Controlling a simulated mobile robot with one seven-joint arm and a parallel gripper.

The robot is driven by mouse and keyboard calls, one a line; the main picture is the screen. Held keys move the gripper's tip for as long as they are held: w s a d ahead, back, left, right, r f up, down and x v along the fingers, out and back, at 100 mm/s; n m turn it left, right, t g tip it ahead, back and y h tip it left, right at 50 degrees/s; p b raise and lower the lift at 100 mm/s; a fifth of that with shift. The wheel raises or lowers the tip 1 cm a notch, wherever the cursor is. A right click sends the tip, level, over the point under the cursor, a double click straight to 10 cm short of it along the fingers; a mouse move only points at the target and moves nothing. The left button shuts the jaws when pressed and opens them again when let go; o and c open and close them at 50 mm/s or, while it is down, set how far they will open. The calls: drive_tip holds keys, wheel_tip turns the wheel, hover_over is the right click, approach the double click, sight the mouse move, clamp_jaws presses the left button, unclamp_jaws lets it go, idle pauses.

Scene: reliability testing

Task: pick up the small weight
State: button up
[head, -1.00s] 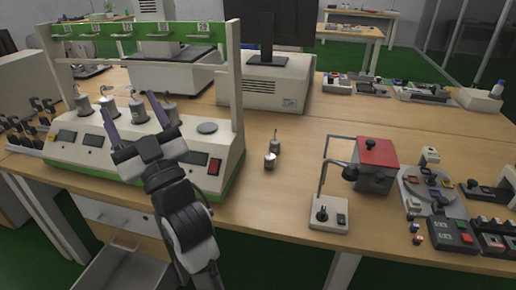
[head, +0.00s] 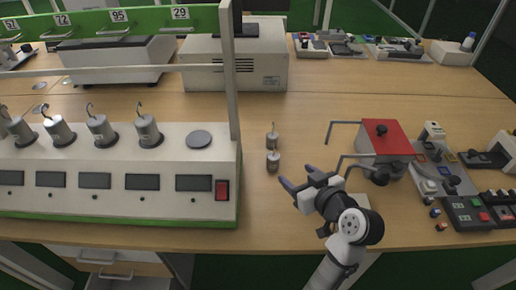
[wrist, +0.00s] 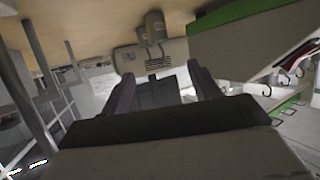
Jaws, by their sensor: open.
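Two small grey metal weights stand upright on the table just right of the tester in the head view: a rear one (head: 272,140) with a thin stem, and a front one (head: 273,161). I cannot tell which is smaller. My gripper (head: 297,176) is open and empty, a little right of and nearer than the front weight, pointing toward the pair without touching. In the wrist view, which is upside down, my gripper (wrist: 160,73) shows its two fingers apart, with a grey weight (wrist: 155,26) beyond them near the top.
The white tester (head: 115,165) on the left holds several hooked weights, with an upright post (head: 230,90) at its right end. A red-topped box (head: 384,135) with bent rods stands right of my gripper. A white vented box (head: 235,58) is behind. Table between is clear.

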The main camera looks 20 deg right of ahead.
drive_tip(key=shift+s+d+f, duration=0.2)
drive_tip(key=shift+s+f, duration=0.1)
drive_tip(key=shift+s, duration=0.1)
drive_tip(key=shift+f, duration=0.15)
drive_tip(key=p, duration=0.1)
approach(276, 159)
drive_tip(key=x, duration=0.4)
drive_tip(key=shift+a+f, duration=0.1)
drive_tip(key=shift+f, duration=0.2)
drive_tip(key=x, duration=0.1)
drive_tip(key=p+x, duration=0.1)
drive_tip(key=x, duration=0.1)
drive_tip(key=p+x, duration=0.1)
drive_tip(key=x, duration=0.1)
drive_tip(key=shift+r, duration=0.3)
drive_tip(key=shift+w+f, duration=0.3)
drive_tip(key=shift+w, duration=0.15)
drive_tip(key=shift+r, duration=0.1)
clamp_jaws()
